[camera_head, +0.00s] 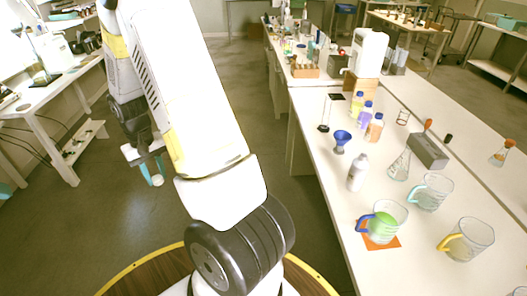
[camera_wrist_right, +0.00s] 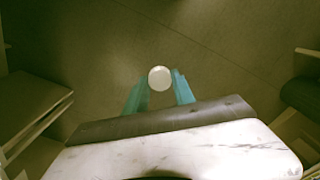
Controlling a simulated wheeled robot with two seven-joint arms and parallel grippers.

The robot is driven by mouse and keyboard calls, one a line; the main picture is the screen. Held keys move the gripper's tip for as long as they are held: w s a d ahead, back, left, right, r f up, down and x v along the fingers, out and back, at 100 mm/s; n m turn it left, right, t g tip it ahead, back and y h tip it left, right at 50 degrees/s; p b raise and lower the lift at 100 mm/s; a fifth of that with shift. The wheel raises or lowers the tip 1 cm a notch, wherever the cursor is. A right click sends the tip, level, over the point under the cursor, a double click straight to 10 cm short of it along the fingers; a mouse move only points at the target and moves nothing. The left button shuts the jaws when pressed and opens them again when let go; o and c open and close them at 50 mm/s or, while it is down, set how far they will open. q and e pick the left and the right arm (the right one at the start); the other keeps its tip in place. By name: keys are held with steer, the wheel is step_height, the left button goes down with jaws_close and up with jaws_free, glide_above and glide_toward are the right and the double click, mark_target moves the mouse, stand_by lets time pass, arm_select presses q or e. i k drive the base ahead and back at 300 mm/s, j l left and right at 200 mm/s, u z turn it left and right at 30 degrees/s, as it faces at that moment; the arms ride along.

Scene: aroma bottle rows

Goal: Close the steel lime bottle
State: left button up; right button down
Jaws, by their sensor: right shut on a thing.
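My right gripper (camera_head: 154,170) hangs over the floor, left of the large arm links in the head view. Its teal fingers are shut on a small round white thing (camera_head: 158,180), which looks like a cap. In the right wrist view the white thing (camera_wrist_right: 160,78) sits between the teal fingertips (camera_wrist_right: 160,92), clear of any table. No bottle is plainly marked as the steel lime one. A pale grey-white bottle (camera_head: 357,175) stands upright on the right bench; I cannot tell whether it is open. My left gripper is not in view.
A white table (camera_head: 40,115) stands at the left. Open floor lies between.

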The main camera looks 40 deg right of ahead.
mark_target(357, 175)
steer(key=j+z, duration=0.1)
steer(key=z, duration=0.7)
steer(key=k+j+z, duration=0.1)
steer(key=z, duration=0.25)
